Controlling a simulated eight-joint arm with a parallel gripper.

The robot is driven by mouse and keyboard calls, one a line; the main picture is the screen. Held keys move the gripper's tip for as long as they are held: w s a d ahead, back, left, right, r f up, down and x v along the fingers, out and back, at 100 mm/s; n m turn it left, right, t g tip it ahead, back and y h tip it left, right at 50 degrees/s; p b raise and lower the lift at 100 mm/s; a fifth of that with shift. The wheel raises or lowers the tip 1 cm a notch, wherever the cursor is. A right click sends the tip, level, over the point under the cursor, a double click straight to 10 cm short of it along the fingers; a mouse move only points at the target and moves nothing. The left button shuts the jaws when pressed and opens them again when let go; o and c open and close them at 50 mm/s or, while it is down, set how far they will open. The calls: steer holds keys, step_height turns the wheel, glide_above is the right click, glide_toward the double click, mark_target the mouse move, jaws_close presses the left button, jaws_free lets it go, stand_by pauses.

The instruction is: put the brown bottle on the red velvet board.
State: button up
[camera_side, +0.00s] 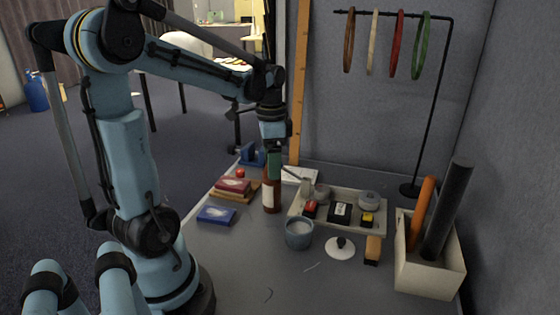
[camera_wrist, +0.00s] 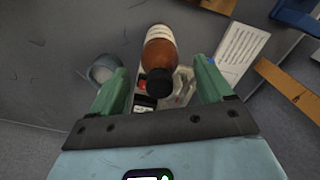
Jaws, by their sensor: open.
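The brown bottle (camera_side: 271,200) stands upright on the grey table, with a pale label and a dark cap. In the wrist view the bottle (camera_wrist: 160,50) shows from above, its black cap between the green fingers. My gripper (camera_side: 274,166) points down at the bottle's top. In the wrist view my gripper (camera_wrist: 161,76) is open, with a gap on both sides of the cap. A flat red piece (camera_side: 233,185) lies on a brown board left of the bottle; I cannot tell whether it is the red velvet board.
A tray (camera_side: 295,211) with several small items stands right of the bottle. A grey-blue cup (camera_side: 299,234) is in front. A blue box (camera_side: 216,215) lies front left. A crate (camera_side: 430,275) with tall rolls and a ring stand (camera_side: 410,190) are at right.

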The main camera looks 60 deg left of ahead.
step_height(320, 180, down, 2)
steer(key=shift+f, duration=0.1)
steer(key=shift+c, duration=0.2)
jaws_close()
stand_by(0.3)
